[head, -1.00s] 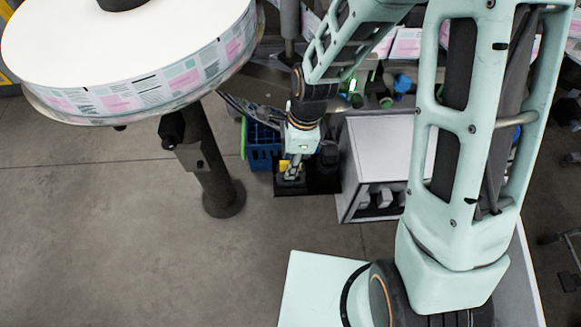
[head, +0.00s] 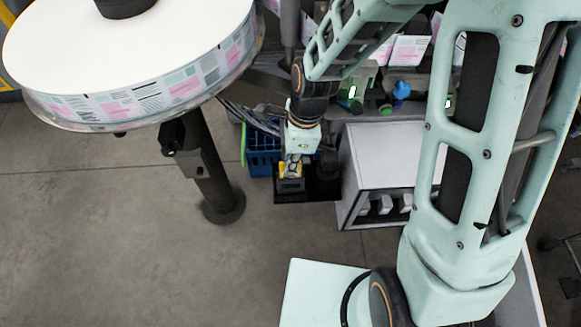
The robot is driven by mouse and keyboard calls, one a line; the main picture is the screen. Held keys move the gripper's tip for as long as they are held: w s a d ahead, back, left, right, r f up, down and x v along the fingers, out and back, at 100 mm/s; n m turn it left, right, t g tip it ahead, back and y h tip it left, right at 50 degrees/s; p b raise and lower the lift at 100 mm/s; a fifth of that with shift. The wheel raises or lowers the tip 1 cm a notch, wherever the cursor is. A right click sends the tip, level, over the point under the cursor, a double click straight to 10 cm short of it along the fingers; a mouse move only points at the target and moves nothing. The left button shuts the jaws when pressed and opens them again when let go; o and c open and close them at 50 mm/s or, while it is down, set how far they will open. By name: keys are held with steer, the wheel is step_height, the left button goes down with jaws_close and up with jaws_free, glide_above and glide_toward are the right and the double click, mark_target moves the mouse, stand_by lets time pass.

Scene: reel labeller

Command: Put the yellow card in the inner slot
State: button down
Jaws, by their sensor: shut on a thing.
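My gripper (head: 291,172) is in the middle of the head view, pointing down, beside the blue crate. It is shut on the yellow card (head: 283,168), of which only small yellow patches show around the fingers. A small dark holder (head: 290,186) is right below the fingertips. The card's lower edge is hidden, so I cannot tell whether it touches the holder or is in a slot. The inner and outer slots cannot be told apart at this size.
A large white label reel (head: 120,50) stands on a dark post (head: 205,170) at the left. A blue crate (head: 262,162) is behind the holder. A white-topped cabinet (head: 385,150) stands close to the right. Open floor lies at the front left.

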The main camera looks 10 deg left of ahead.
step_height(320, 180, up, 7)
steer(key=shift+r, duration=0.2)
step_height(320, 180, up, 7)
steer(key=p, duration=0.5)
stand_by(0.5)
